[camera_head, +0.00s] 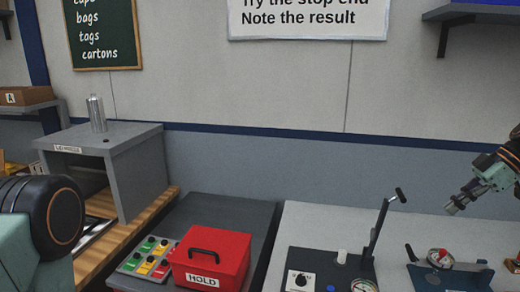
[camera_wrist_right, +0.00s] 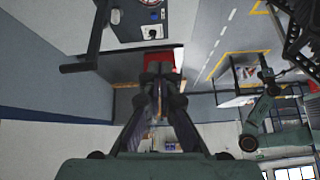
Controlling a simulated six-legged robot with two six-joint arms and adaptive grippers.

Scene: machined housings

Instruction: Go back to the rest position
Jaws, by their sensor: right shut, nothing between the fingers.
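My right gripper (camera_head: 455,207) is at the right edge of the head view, raised in front of the wall above the light bench. In the right wrist view its dark fingers (camera_wrist_right: 160,72) are together with nothing between them. My left arm shows in the head view only as a large dark joint at the lower left, with no gripper visible there. In the right wrist view a green arm of mine shows at the right, and its dark far end (camera_wrist_right: 268,75) is too small to read.
A lever device (camera_head: 332,270) and a blue fixture with a gauge (camera_head: 448,277) stand on the light bench (camera_head: 310,222). A red HOLD box (camera_head: 211,262) and a button panel (camera_head: 149,257) sit left of it. A grey housing (camera_head: 140,165) carries a metal cylinder (camera_head: 96,113).

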